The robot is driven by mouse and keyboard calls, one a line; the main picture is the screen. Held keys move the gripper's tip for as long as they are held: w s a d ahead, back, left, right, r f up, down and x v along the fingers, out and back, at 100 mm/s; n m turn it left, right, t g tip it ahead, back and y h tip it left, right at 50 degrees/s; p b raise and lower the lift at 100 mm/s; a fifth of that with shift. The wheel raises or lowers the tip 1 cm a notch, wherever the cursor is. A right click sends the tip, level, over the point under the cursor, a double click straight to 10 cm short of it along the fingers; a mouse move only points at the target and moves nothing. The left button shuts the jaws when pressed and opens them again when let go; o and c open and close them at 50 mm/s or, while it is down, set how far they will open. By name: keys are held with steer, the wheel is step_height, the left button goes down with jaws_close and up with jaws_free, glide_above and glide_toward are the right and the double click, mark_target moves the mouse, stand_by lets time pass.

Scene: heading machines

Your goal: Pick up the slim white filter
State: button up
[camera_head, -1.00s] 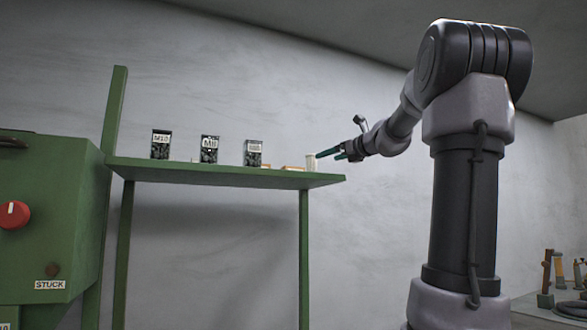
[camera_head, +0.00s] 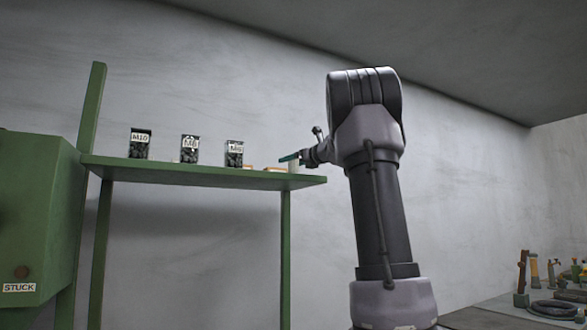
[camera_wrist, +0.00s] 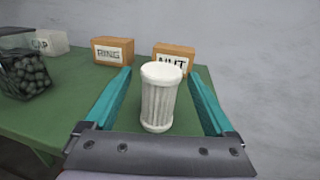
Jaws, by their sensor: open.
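The slim white filter (camera_wrist: 158,98) is a pleated white cylinder with a smooth cap. It stands upright on the green shelf (camera_wrist: 70,110) near the shelf's edge. My gripper (camera_wrist: 160,85) is open, with one teal finger on each side of the filter and a visible gap on both sides. In the head view the filter (camera_head: 293,167) is a small pale shape at the shelf's right end, partly covered by my gripper (camera_head: 290,158).
Behind the filter stand a box labelled RING (camera_wrist: 112,51) and a box labelled NUT (camera_wrist: 174,58). A bin of dark parts (camera_wrist: 24,75) and a pale CAP box (camera_wrist: 48,42) are at left. A wall rises behind the shelf.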

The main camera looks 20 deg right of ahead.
jaws_close()
steer(key=shift+r, duration=0.1)
